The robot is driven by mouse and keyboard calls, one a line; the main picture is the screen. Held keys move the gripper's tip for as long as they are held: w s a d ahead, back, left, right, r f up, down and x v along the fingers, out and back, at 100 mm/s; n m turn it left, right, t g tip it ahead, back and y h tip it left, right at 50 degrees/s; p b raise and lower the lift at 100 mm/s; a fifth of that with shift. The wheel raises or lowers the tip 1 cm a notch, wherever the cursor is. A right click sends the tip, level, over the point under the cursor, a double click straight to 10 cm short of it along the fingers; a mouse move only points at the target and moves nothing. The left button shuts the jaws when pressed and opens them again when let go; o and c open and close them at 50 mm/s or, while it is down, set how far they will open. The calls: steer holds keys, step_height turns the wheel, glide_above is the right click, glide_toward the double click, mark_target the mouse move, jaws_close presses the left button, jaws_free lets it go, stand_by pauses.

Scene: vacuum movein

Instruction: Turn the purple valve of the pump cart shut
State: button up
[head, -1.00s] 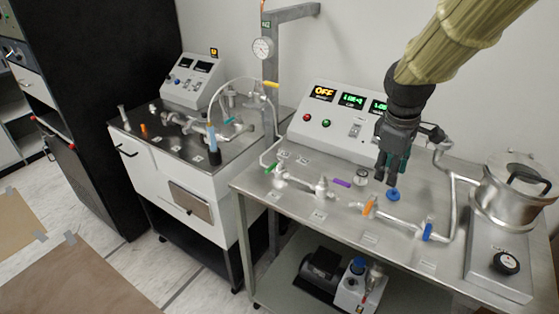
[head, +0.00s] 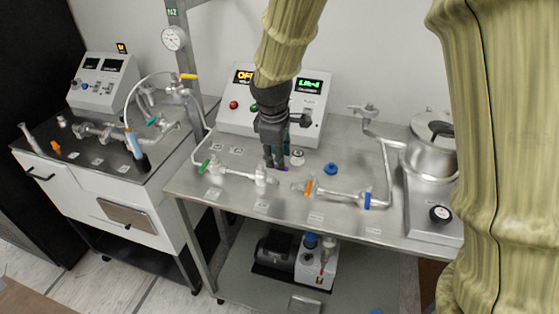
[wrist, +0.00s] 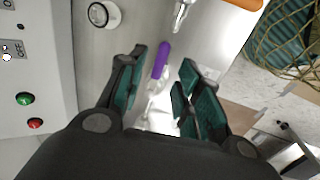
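The purple valve handle (wrist: 161,60) shows in the wrist view between the open fingers of my gripper (wrist: 160,85), lying lengthwise with clear space on both sides. In the head view my gripper (head: 276,160) points down over the pump cart (head: 230,182), and only a sliver of purple shows beside its fingertips. The fingers hide most of the handle there. I cannot tell how far above the handle the fingertips are.
A green valve (head: 204,166), an orange valve (head: 308,187) and a blue valve (head: 367,200) sit on the cart's glass and metal lines. A blue knob (head: 331,169) stands just right of my gripper. The control box (head: 310,125) stands behind it, the steel pot (head: 425,160) at right.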

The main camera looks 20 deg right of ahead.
steer(key=shift+w+d+f, duration=0.1)
steer(key=shift+f, duration=0.75)
steer(key=shift+w+d+f, duration=0.1)
steer(key=shift+f, duration=0.7)
jaws_close()
